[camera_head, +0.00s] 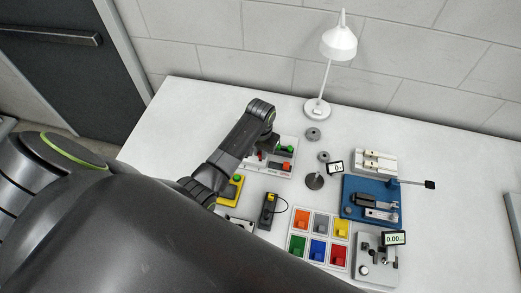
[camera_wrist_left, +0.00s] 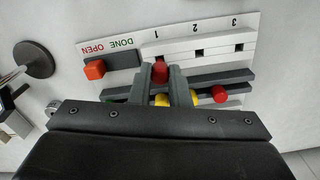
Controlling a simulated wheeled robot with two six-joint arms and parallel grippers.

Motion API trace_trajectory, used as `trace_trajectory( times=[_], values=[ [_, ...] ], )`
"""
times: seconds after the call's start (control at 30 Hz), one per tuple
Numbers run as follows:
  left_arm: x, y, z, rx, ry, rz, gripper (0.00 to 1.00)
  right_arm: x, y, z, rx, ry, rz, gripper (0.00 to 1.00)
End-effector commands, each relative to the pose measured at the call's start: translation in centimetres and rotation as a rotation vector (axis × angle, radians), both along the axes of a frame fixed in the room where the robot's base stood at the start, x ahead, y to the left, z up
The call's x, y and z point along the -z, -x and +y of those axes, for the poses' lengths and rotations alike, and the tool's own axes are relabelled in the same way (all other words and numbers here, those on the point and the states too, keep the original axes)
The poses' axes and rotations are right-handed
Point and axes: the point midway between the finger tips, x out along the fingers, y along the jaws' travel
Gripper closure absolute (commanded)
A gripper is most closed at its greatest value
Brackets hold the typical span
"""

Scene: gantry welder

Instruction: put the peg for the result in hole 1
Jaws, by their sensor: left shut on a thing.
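The white peg board (camera_head: 286,142) is on the table, partly covered by my left arm. In the left wrist view its white strip (camera_wrist_left: 225,43) carries the labels 1, 2 and 3, with dark square holes at 2 and 3. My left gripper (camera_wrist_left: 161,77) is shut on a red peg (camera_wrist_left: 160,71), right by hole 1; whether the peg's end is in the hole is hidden. Another red peg (camera_wrist_left: 219,93) and a yellow peg (camera_wrist_left: 162,100) are in the dark rails behind the fingers. In the head view my left gripper (camera_head: 270,142) is over the board. My right gripper is not in view.
An orange block (camera_wrist_left: 95,69) is on a dark slider by the DONE and OPEN labels. A tray of coloured blocks (camera_head: 319,239), a blue fixture (camera_head: 355,184), a gauge device (camera_head: 374,266) and a lamp (camera_head: 318,107) stand to the right. The table's back left is clear.

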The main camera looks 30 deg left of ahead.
Motion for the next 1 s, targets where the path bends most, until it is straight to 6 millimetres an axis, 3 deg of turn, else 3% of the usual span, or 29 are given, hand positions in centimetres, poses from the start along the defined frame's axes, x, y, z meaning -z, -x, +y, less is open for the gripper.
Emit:
trace_trajectory(
  times=[1.0],
  values=[
    [-0.10, 0.00, 0.00, 0.000, 0.000, 0.000, 1.00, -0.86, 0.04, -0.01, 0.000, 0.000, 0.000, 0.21]
  ],
)
